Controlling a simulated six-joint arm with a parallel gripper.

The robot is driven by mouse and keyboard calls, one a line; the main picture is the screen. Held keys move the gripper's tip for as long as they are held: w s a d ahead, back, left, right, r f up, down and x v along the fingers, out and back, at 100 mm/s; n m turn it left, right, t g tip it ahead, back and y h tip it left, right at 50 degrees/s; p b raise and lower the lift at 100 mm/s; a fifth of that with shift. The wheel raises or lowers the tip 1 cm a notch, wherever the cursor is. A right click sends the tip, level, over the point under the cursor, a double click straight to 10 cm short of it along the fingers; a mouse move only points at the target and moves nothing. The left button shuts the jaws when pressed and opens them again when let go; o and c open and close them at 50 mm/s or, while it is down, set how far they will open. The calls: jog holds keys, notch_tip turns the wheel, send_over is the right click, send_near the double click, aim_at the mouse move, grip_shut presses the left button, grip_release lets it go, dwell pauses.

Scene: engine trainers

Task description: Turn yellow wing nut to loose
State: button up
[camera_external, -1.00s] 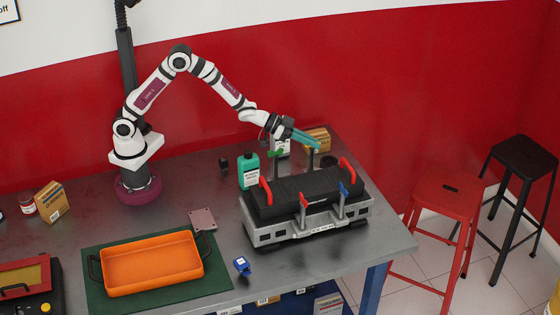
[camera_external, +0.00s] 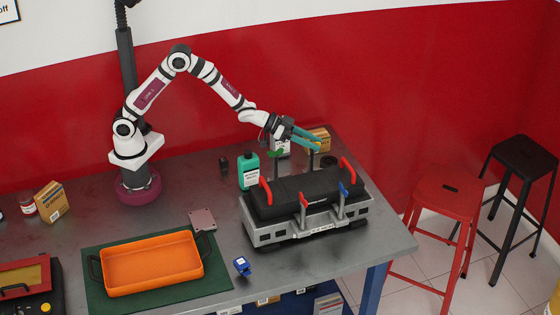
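The engine trainer is a black cover on a grey base (camera_external: 268,235), with red handles at its ends. A red wing nut (camera_external: 303,200) and a blue wing nut (camera_external: 344,189) stand on its near side, and a green one (camera_external: 276,153) on its far side. My gripper (camera_external: 318,145), with teal fingers, is over the far side, at the top of a post right of the green nut. A small yellow patch shows at the fingertips, probably the yellow wing nut, mostly hidden by the fingers. Whether they grip it is too small to tell.
A green bottle (camera_external: 248,171) stands left of the trainer, and a cardboard box (camera_external: 322,136) is behind the fingertips. An orange tray (camera_external: 152,264) lies on a green mat (camera_external: 215,283) at the front. A blue item (camera_external: 242,266) lies near the table's front edge.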

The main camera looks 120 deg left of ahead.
jog(key=v, duration=1.5)
jog(key=shift+s+d+r, duration=0.15)
jog(key=shift+s+r, duration=0.05)
jog(key=shift+s, duration=0.1)
